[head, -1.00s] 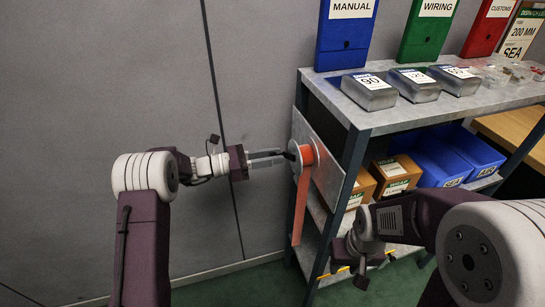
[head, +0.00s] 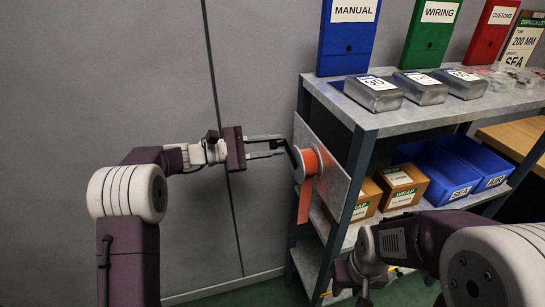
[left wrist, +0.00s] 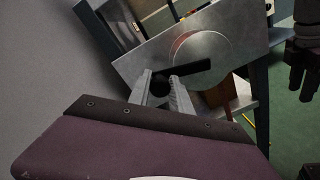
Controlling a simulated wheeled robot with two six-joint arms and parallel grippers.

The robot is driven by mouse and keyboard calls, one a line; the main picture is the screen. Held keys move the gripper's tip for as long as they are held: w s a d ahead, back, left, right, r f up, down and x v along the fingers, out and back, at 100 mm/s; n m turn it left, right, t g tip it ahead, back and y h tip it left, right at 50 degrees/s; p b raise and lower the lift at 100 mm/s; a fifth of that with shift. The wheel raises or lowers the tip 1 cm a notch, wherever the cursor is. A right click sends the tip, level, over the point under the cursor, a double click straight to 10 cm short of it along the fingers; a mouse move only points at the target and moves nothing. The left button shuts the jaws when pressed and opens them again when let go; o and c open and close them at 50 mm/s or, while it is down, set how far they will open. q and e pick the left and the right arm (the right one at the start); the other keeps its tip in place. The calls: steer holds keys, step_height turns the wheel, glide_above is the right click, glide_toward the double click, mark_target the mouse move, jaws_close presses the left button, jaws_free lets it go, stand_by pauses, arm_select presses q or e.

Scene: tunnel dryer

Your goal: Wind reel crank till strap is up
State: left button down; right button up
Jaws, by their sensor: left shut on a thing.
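The strap reel (head: 308,163), wound with orange strap, is on a grey plate (head: 335,170) at the shelf's left end. A length of orange strap (head: 304,203) hangs below it. The black crank (head: 293,156) slants up and left from the hub. My left gripper (head: 281,147) is shut on the crank's black knob, left of the reel. In the left wrist view the knob (left wrist: 160,86) sits between the fingertips, with the crank arm (left wrist: 191,68) crossing the reel's pale disc (left wrist: 204,52). My right gripper (head: 365,290) is low by the shelf, its fingers unclear.
A metal shelf (head: 410,118) holds upright binders, such as a blue one (head: 346,45), and metal boxes (head: 373,93) on top. Cardboard boxes (head: 402,185) and blue bins (head: 447,172) stand below. A grey wall (head: 100,80) is behind; space left of the reel is clear.

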arm_select(q)
steer(key=shift+s+r+m+b, duration=0.1)
steer(key=shift+m+b, duration=0.3)
steer(key=shift+m, duration=0.1)
steer(key=s+d+r+m+t+b, duration=0.1)
steer(key=s+r+m+b, duration=0.4)
steer(key=m+b, duration=0.7)
steer(key=shift+s+d+m+y+b, duration=0.3)
steer(key=shift+s+d+b, duration=0.35)
steer(key=shift+b, duration=1.3)
steer(key=shift+s, duration=0.1)
steer(key=c, duration=1.2)
jaws_free()
steer(key=shift+a, duration=0.1)
steer(key=shift+r, duration=0.1)
